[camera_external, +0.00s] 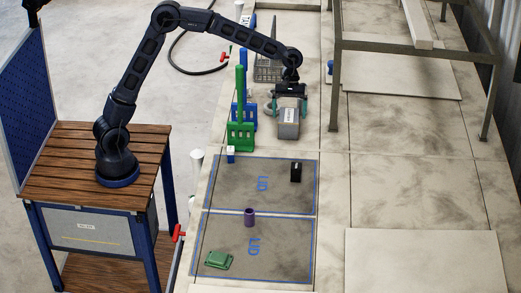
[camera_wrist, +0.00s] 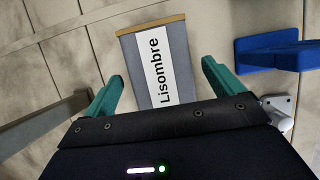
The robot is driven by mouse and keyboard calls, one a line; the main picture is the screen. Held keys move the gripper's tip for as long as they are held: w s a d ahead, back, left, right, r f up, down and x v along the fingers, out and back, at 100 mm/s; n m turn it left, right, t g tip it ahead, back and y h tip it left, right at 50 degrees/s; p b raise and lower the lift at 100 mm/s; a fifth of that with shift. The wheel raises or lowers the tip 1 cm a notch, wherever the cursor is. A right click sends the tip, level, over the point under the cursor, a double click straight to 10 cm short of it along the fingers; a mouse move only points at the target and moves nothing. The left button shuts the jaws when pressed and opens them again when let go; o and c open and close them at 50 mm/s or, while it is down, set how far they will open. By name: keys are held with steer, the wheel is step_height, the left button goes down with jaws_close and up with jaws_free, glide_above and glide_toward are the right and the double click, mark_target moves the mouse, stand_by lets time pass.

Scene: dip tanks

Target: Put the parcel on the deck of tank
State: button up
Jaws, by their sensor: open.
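A grey box-shaped parcel (camera_external: 288,128) with a white label stands on the pale tank top, right of the green rack. In the wrist view the parcel (camera_wrist: 133,60) shows a label reading "Lisombre" and a tan edge at its far end. My gripper (camera_external: 289,98) is directly above and behind it, pointing down. In the wrist view my gripper (camera_wrist: 162,78) has its teal fingers spread apart, one on each side of the parcel's near end. I cannot tell whether they touch it. Two blue-outlined dark panels marked "LID" (camera_external: 225,187) lie nearer the camera.
A black block (camera_external: 296,172), a purple cup (camera_external: 249,217) and a green dish (camera_external: 218,260) sit on the panels. Green (camera_external: 240,135) and blue racks with tall posts stand close left of the parcel. A metal frame (camera_external: 337,80) rises at right. Bare slab lies right of the panels.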

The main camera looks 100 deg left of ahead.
steer(key=v, duration=0.7)
steer(key=shift+a+r, duration=0.1)
steer(key=shift+s, duration=0.1)
steer(key=s+a+r+t+y, duration=0.1)
steer(key=s+a+r, duration=0.15)
steer(key=s, duration=0.45)
steer(key=s+a+r+m, duration=0.1)
steer(key=s+r, duration=0.2)
steer(key=s, duration=0.3)
steer(key=s+a+r+t+y, duration=0.1)
steer(key=s+a+r, duration=0.15)
steer(key=s, duration=0.45)
steer(key=s+d+f+m, duration=0.2)
steer(key=s+d+m, duration=0.3)
steer(key=s, duration=0.3)
steer(key=s+d+f+m+t+y, duration=0.1)
steer(key=s+d+f+m, duration=0.1)
steer(key=s+d+m, duration=0.3)
steer(key=s+d+f+m+t+y, duration=0.1)
steer(key=s+d+m, duration=0.4)
steer(key=s, duration=0.8)
steer(key=shift+s+d+f+m, duration=0.15)
steer(key=shift+d+f+m, duration=0.15)
steer(key=shift+f+m, duration=0.4)
steer(key=shift+o, duration=0.8)
steer(key=shift+s+d+f+m+t, duration=0.15)
steer(key=shift+s+f+m+t, duration=0.15)
steer(key=shift+s+f, duration=0.2)
